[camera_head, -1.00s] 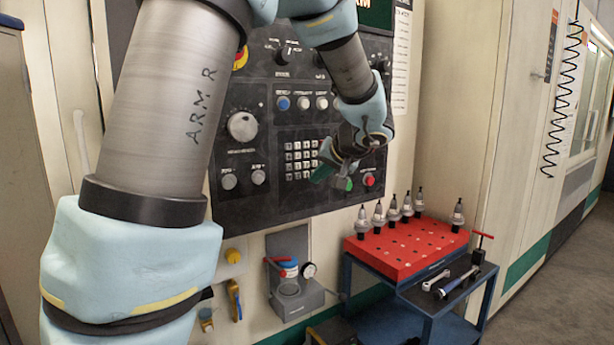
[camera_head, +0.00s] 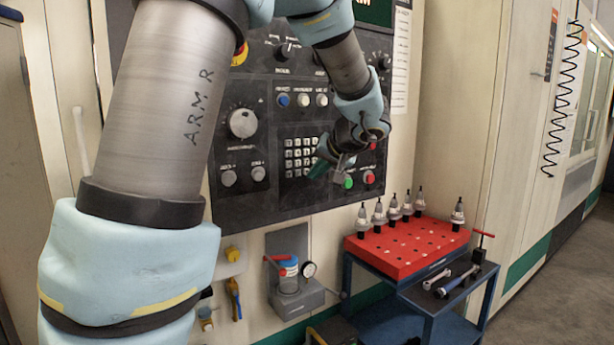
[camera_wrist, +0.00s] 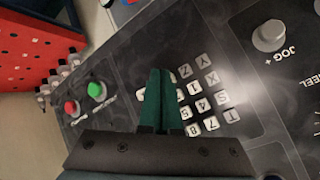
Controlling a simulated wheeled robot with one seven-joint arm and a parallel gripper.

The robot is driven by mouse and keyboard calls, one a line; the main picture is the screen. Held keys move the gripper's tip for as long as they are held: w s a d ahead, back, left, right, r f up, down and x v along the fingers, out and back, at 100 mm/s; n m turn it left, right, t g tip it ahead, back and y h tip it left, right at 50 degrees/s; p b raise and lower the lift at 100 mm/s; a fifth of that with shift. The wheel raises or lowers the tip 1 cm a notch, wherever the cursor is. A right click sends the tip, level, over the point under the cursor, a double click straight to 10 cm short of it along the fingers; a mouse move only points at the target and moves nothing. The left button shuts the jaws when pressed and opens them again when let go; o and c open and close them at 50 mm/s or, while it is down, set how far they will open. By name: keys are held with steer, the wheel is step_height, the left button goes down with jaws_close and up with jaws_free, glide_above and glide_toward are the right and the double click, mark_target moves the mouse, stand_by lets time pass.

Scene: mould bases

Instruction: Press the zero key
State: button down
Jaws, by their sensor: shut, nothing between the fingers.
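The keypad (camera_head: 300,157), a block of pale square keys, is on the dark control panel (camera_head: 270,205). In the wrist view the keypad (camera_wrist: 208,98) shows turned, with marks such as X, Y, Z, 1, 4 and 7. I cannot make out the zero key; the fingers cover part of the pad. My gripper (camera_head: 318,170) is shut and empty, with its green fingers at the right side of the keypad. In the wrist view its fingertips (camera_wrist: 160,72) lie over the keypad's edge; I cannot tell whether they touch.
A green button (camera_head: 348,181) and a red button (camera_head: 369,177) sit right of the keypad. A large dial (camera_head: 242,124) is to its left. A red tool tray (camera_head: 400,262) with several tool holders stands on a blue cart at lower right.

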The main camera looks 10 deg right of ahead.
steer(key=shift+w+a+b, duration=0.2)
steer(key=shift+w+b, duration=0.1)
stand_by(0.7)
steer(key=shift+s+d, duration=0.1)
stand_by(0.3)
steer(key=shift+s+d+b, duration=0.3)
steer(key=shift+s+b, duration=0.3)
steer(key=shift+s+d+b, duration=0.35)
steer(key=shift+s+b, duration=0.1)
steer(key=shift+s, duration=0.3)
steer(key=shift+s+d+b, duration=0.35)
steer(key=shift+s+b, duration=0.05)
steer(key=shift+s, duration=0.4)
steer(key=shift+s+d+b, duration=0.35)
steer(key=shift+s+b, duration=0.1)
steer(key=shift+s, duration=0.3)
stand_by(0.6)
